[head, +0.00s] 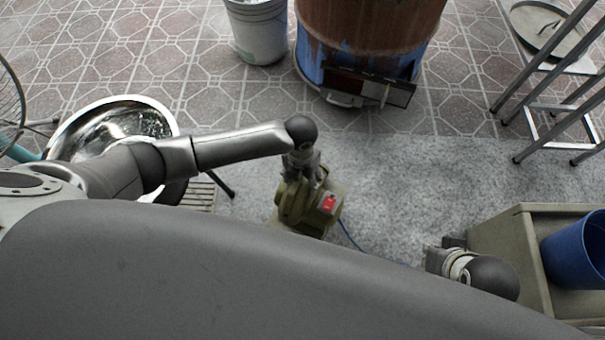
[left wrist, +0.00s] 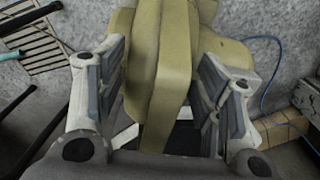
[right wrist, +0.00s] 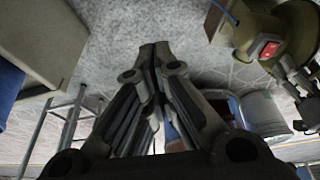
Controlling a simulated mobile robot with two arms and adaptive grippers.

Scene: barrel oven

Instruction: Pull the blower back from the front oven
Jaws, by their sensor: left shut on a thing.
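The blower (head: 325,210) is olive-yellow with a red switch and stands on the grey floor below the centre of the head view. My left gripper (head: 303,165) is over it from above. In the left wrist view the fingers of my left gripper (left wrist: 162,85) are on both sides of the blower's raised body (left wrist: 172,60), shut on it. The blower (right wrist: 250,30) also shows at the upper right of the right wrist view. The front oven (head: 365,30), a rusty and blue barrel, stands beyond the blower, apart from it. My right gripper (right wrist: 155,52) is shut and empty.
A blue cord (head: 348,236) trails from the blower. A beige cabinet (head: 500,235) with a blue bucket (head: 580,250) is at the right. A metal bowl (head: 90,120) is at the left. A pale bucket (head: 260,35) stands beside the oven. Metal stand legs (head: 540,80) are at the upper right.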

